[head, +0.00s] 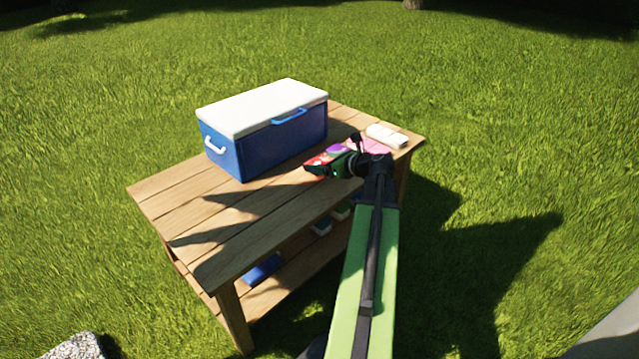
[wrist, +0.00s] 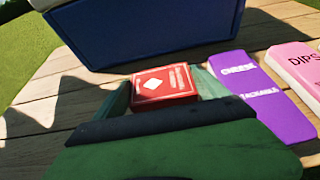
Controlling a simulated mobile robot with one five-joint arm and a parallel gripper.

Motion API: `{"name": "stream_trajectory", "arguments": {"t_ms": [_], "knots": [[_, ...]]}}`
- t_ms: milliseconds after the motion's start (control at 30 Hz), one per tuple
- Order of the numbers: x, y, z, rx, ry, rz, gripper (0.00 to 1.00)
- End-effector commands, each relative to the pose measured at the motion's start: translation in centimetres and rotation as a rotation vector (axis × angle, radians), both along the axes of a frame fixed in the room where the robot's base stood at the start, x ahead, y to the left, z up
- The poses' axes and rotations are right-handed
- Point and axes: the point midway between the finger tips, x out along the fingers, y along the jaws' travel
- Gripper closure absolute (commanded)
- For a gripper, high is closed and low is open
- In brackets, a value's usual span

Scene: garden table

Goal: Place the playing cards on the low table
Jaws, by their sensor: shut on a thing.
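The playing cards are a small red box (wrist: 165,85) with a white diamond, between my green gripper fingers in the wrist view. My gripper (wrist: 161,94) is shut on the box, with a finger along each side. In the head view my gripper (head: 322,166) is over the right part of the wooden table (head: 215,225), and red of the box (head: 317,159) shows beside it. I cannot tell whether the box touches the tabletop. This is the only table in view.
A blue cooler (head: 265,140) with a white lid stands behind the gripper. A purple packet (wrist: 268,105), a pink DIPS box (wrist: 300,68) and a white item (head: 387,135) lie to the right. The front-left tabletop is clear. A lower shelf holds a blue item (head: 262,269) and small containers (head: 322,226).

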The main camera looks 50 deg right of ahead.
Motion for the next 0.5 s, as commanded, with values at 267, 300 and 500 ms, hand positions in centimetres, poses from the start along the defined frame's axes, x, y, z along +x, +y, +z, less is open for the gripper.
{"name": "stream_trajectory", "arguments": {"t_ms": [267,300,500], "knots": [[0.3,0.3,-1.3,0.0,0.0,-0.001,0.59],[0.3,0.3,-2.0,0.0,0.0,-0.001,0.59],[0.3,0.2,-4.7,0.0,0.0,-0.001,0.59]]}}
